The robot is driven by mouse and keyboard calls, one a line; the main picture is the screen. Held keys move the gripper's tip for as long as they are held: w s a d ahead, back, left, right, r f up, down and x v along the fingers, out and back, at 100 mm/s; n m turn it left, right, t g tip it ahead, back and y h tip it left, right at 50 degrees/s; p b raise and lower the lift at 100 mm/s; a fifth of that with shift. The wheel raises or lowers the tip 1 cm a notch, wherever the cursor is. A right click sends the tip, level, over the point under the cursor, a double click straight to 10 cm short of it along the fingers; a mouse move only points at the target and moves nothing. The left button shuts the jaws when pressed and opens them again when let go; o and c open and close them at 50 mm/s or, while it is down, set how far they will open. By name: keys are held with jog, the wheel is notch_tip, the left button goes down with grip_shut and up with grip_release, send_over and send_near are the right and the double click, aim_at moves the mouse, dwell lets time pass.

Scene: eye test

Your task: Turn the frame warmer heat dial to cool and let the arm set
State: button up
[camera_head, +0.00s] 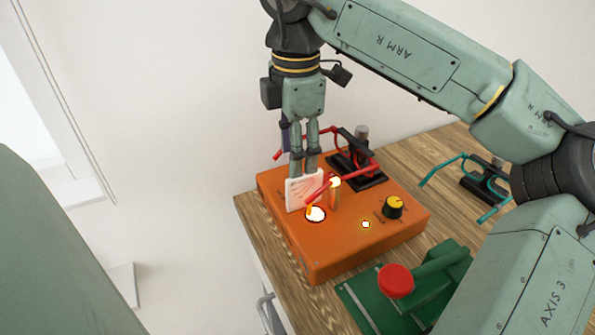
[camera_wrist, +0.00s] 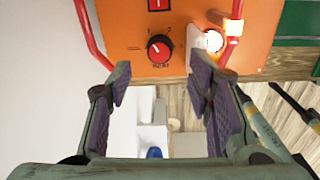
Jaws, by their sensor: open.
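The frame warmer is an orange box (camera_head: 335,245) on the wooden table; its orange face also fills the top of the wrist view (camera_wrist: 125,20). In the wrist view, a red dial with a dark rim (camera_wrist: 159,48) sits on that face, its white pointer toward the upper left. My gripper (camera_head: 305,157) points down over the box's back left. In the wrist view, my gripper (camera_wrist: 162,85) is open and empty, its fingertips below and either side of the dial.
A white card (camera_head: 304,189) stands beside a glowing opening (camera_head: 316,214). Red glasses (camera_head: 352,182) lie over the warmer. A yellow-topped black knob (camera_head: 393,207) is at its right. A green device with a red knob (camera_head: 396,281) stands in front; teal glasses (camera_head: 443,171) are right.

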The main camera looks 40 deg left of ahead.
aim_at(295, 181)
notch_tip(295, 181, down, 6)
jog(key=shift+w+f+p, duration=0.1)
jog(key=shift+p, duration=0.35)
jog(key=shift+c, duration=0.2)
grip_shut()
